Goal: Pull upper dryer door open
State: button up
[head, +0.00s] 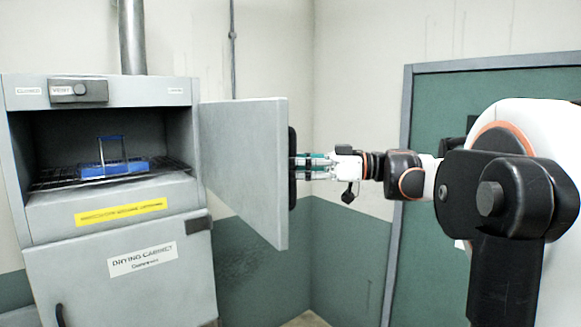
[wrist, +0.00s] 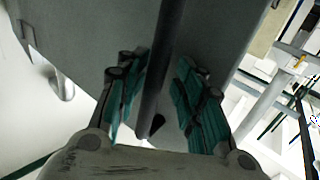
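The upper dryer door (head: 240,165) is a flat grey panel. In the head view it stands swung wide open on the right side of the cabinet, and the upper chamber (head: 55,140) is exposed. Its dark handle (head: 292,168) is on the door's right-hand face, partly hidden by the door edge. My gripper (head: 303,167) is at this handle. In the wrist view, the dark handle bar (wrist: 166,62) runs between the teal-padded fingers of my gripper (wrist: 163,85). The fingers are apart, with gaps visible beside the bar.
A blue rack (head: 112,167) sits on the wire shelf inside the chamber. The lower door (head: 120,285) of the cabinet is shut, with a dark handle (head: 60,315). A green door (head: 480,95) is in the wall behind my arm. A metal pipe (head: 132,40) rises from the cabinet.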

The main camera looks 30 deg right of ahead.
jog(key=shift+w, duration=0.25)
jog(key=v, duration=1.2)
jog(key=shift+s+a, duration=0.1)
